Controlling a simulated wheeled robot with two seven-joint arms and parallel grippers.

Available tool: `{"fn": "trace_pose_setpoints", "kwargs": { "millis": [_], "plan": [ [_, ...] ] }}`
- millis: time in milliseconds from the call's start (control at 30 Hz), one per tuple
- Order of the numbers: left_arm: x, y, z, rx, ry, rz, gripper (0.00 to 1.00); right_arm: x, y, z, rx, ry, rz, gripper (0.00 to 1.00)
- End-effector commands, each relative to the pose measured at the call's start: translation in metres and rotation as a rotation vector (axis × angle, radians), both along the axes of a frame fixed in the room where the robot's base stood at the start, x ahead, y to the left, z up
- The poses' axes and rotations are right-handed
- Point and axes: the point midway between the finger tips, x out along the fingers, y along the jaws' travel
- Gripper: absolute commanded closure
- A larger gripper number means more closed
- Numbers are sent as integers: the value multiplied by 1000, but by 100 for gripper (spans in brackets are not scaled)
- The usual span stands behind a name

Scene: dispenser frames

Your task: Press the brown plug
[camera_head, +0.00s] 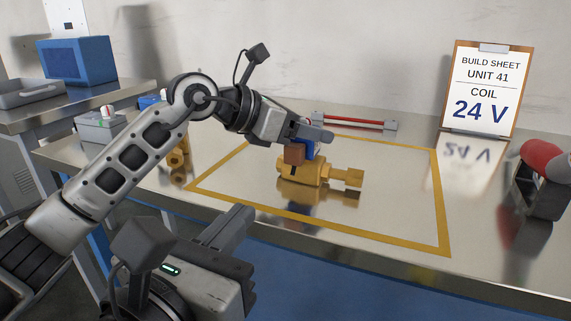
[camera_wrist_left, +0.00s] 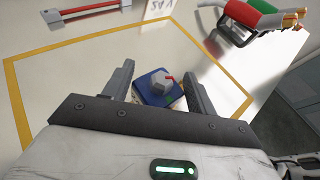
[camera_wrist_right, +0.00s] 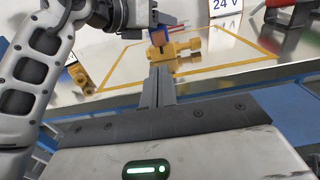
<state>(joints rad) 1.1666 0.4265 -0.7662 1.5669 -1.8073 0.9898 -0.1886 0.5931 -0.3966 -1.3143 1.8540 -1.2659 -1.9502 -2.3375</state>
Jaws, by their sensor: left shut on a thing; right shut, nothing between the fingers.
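The brown plug (camera_head: 294,154) is a small block against the near left side of the blue coil (camera_head: 308,149), above the brass valve (camera_head: 308,170) inside the yellow outline. In the right wrist view the plug (camera_wrist_right: 158,40) shows small below my left gripper. My left gripper (camera_head: 308,139) is shut on the blue coil; the left wrist view shows the coil (camera_wrist_left: 151,97) between its fingers, with a grey hex top. Whether the plug is fully seated I cannot tell. My right gripper (camera_head: 240,222) is shut and empty, nearer than the valve and apart from the plug.
Another brass valve (camera_head: 177,157) stands at the left, beyond my left arm. A red bar on grey mounts (camera_head: 350,122) lies at the back. A build sheet (camera_head: 482,88) reads coil 24 V. Red-handled tools (camera_head: 545,163) are at the right. The outlined area is otherwise clear.

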Motion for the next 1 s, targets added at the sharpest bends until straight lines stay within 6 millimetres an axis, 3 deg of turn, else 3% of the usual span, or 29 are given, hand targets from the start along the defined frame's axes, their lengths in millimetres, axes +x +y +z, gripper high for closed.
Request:
{"fn": "trace_pose_setpoints", "kwargs": {
  "millis": [267, 700, 1000],
  "plan": [
    [0, 0, 0, 0, 0, 1, 83, 14, -5, 0, -5, -2, -2, 100],
    [0, 0, 0, -1, -1, 1, 83, 99, -33, 0, -5, -2, -3, 100],
    [0, 0, 0, -1, -1, 1, 83, 131, -43, 0, -4, -1, 0, 100]
  ]
}}
